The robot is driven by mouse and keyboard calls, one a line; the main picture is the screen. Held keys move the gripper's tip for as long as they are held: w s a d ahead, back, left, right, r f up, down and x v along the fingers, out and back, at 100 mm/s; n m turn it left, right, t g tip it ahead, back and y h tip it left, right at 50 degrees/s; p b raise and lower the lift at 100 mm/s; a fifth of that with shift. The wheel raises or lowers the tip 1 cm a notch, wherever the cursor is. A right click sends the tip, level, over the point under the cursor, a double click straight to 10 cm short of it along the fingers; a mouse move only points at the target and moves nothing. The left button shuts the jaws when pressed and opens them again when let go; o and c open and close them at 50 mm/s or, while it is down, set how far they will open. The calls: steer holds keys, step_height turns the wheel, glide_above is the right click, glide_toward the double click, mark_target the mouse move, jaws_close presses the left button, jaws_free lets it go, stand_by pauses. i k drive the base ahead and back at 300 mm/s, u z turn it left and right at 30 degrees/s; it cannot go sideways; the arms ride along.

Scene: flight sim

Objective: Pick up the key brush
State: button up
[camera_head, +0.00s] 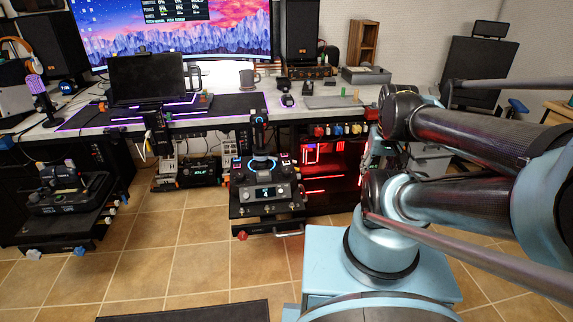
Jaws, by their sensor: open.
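I cannot make out the key brush for certain; at this size no small thing on the desk (232,119) shows clearly as a brush. My arm, with dark links and pale blue joints, fills the right side, in front of the desk's right end. I cannot make out my gripper's fingertips.
A joystick console (266,190) juts out in front. A throttle unit (65,185) is at left. Tiled floor (190,250) is open between them.

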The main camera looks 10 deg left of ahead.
mark_target(356, 100)
steer(key=z, duration=1.9)
steer(key=k, duration=0.4)
steer(key=u, duration=0.5)
